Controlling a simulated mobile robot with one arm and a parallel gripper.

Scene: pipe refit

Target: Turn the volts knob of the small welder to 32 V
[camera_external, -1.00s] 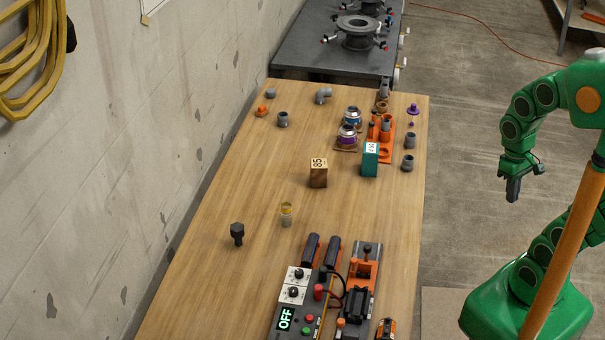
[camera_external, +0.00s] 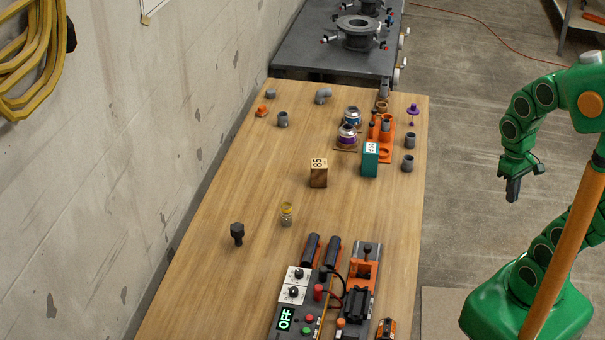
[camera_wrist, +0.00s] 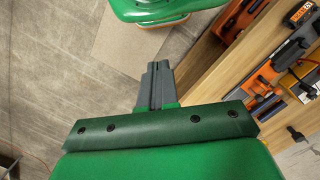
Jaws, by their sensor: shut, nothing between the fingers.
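The small welder (camera_external: 304,311) stands at the near end of the wooden table in the external view. Its display reads OFF. Two dark knobs sit on white plates on its top face, an upper knob (camera_external: 298,273) and a lower knob (camera_external: 294,292). Which one is the volts knob is too small to read, and so are their settings. My gripper (camera_external: 513,190) hangs off the right side of the table, well apart from the welder. It is shut and empty, fingers together in the wrist view (camera_wrist: 157,75).
An orange clamp fixture (camera_external: 361,280) stands right beside the welder. A black bolt-like part (camera_external: 237,233), a small jar (camera_external: 286,214), a wooden block (camera_external: 319,173) and a teal block (camera_external: 370,160) stand farther back. A concrete wall (camera_external: 150,110) borders the left.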

